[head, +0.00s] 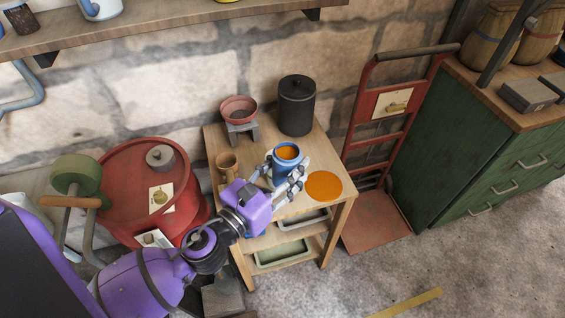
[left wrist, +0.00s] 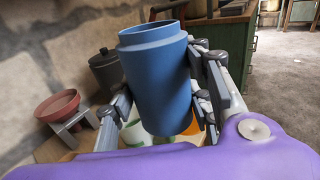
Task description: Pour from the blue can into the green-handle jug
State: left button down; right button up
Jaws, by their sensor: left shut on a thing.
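The blue can (head: 287,168) is upright or nearly so above the small wooden table, with orange contents showing inside its rim. My left gripper (head: 284,178) is shut around the can's sides, one finger on each side. In the left wrist view the blue can (left wrist: 158,85) fills the middle, between the fingers. Behind its lower part, white and green patches (left wrist: 135,132) show; they may be the green-handle jug, but the can and fingers hide most of it. I cannot make out the jug in the head view. My right gripper is not in view.
On the wooden table (head: 330,150) are an orange disc (head: 324,186), a brown mug (head: 228,163), a black lidded canister (head: 297,106) and a red bowl (head: 239,110) on a grey stand. A red barrel (head: 120,190) stands left, a red hand truck (head: 372,160) right.

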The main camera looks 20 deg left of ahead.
pick_arm(q)
jog(key=f+h, duration=0.1)
jog(key=d+f+m+g+h+b, duration=0.1)
jog(key=w+d+f+m+h+b, duration=0.1)
jog(key=f, duration=0.1)
jog(key=shift+w+d+g, duration=0.1)
jog(key=shift+d+g, duration=0.05)
jog(key=shift+g, duration=0.15)
jog(key=shift+w+d+f+m+g+h+b, duration=0.15)
jog(key=shift+d+f+m+g+h+b, duration=0.3)
jog(key=shift+h, duration=0.35)
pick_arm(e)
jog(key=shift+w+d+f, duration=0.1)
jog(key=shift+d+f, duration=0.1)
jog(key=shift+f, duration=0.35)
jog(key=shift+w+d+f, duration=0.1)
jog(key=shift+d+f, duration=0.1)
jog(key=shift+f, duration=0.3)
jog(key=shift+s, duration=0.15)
pick_arm(q)
jog(key=shift+f+n, duration=0.1)
jog(key=shift+n, duration=0.15)
